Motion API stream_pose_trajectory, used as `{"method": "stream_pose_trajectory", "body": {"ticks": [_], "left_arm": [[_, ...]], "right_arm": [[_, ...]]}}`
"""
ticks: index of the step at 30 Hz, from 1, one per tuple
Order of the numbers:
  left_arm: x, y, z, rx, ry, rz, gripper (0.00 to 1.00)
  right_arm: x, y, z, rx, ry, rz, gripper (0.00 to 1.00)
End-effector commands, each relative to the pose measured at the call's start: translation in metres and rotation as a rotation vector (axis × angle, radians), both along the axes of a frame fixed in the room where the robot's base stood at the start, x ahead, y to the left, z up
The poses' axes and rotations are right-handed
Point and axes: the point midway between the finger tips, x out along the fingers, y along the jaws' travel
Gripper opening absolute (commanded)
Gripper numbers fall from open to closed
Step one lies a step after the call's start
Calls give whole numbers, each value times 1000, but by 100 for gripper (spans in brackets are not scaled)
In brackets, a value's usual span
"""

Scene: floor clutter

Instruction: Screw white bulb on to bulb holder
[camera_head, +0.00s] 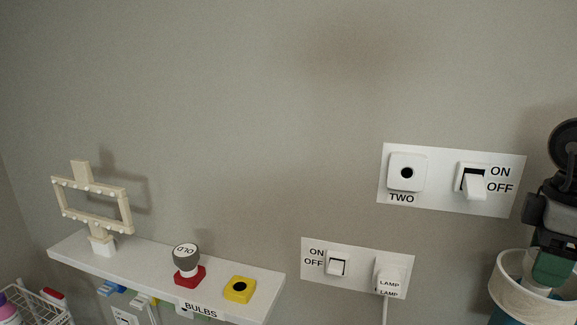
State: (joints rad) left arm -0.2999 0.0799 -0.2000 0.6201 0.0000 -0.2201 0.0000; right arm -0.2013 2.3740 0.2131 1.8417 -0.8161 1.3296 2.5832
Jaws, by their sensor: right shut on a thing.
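My right gripper (541,282) comes down from the right edge into the open top of a cream round shade (531,300). It is shut on a pale thing that looks like the white bulb, mostly hidden by the green-grey fingers and the rim. The bulb holder inside the shade is hidden, so I cannot tell whether the bulb touches it. A grey-topped bulb marked OLD (186,258) stands upright on a red base (189,276) on the shelf. The yellow base (239,289) beside it is empty. My left gripper is not in view.
The white shelf (140,264) marked BULBS also bears a cream frame on a stand (92,205). A wall plate (440,201) with a socket and switch is left of my right arm. A lower plate (356,284) holds a switch and the LAMP plug. A wire basket is bottom left.

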Motion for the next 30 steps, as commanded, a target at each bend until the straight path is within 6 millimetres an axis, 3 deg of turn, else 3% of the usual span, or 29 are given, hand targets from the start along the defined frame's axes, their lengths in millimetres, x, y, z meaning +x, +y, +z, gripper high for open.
{"method": "stream_pose_trajectory", "body": {"ticks": [13, 25, 26, 30], "left_arm": [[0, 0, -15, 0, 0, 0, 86], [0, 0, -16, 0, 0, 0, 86], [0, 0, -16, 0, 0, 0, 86], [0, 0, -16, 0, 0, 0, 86]], "right_arm": [[0, 0, -2, -1, 0, -135, 49], [0, 0, 0, 1, 1, -166, 49], [0, 0, 0, 1, 1, -166, 61], [0, 0, 0, 1, 1, -166, 83]]}}
